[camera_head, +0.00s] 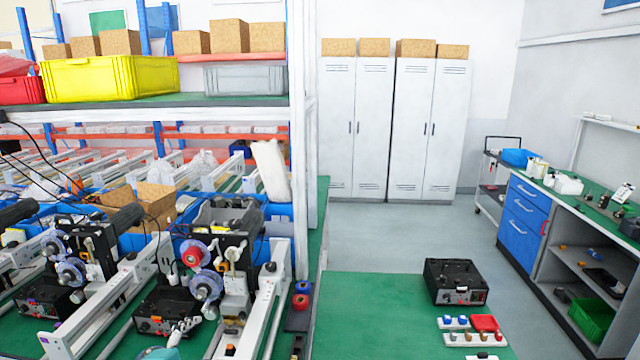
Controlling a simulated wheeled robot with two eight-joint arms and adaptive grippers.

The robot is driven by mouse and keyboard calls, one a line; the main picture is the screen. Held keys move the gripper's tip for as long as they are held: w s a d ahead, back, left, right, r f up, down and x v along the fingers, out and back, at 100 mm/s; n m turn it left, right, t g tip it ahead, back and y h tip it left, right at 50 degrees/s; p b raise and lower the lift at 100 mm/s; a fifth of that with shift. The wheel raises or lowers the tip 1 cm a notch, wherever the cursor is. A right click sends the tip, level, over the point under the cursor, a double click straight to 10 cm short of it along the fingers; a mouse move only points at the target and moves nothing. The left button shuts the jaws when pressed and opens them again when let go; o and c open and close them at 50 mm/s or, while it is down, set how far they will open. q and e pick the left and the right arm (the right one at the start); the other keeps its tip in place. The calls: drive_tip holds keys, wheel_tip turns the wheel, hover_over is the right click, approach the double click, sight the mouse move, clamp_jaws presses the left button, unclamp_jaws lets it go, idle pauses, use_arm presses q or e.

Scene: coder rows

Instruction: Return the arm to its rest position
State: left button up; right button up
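What looks like my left gripper (184,328) shows small at the bottom left, pale and metallic, with a teal part of my arm below it. It is in front of the black box at the foot of a coder machine (205,270). I see nothing held in it, but its fingers are too small to tell whether they are open or shut. I cannot make out my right arm or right gripper. A small pale shape at the bottom edge, right of centre, is cut off and unclear.
Rows of machines and shelving fill the left. Lockers (426,130) stand behind; a blue-drawer workbench (528,210) is right.

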use_arm(q)
drive_tip(key=s+d+f+m+g, duration=0.3)
drive_tip(key=s+d+f+m, duration=0.1)
drive_tip(key=s+m, duration=0.4)
drive_tip(key=s+d+f+m+g+y+b, duration=0.1)
drive_tip(key=s+d+f+m+g, duration=0.2)
drive_tip(key=s+m, duration=0.6)
wheel_tip(320, 180, down, 3)
drive_tip(key=shift+d+r+m+b, duration=0.1)
drive_tip(key=shift+d+m+b, duration=0.2)
drive_tip(key=shift+d+m, duration=0.75)
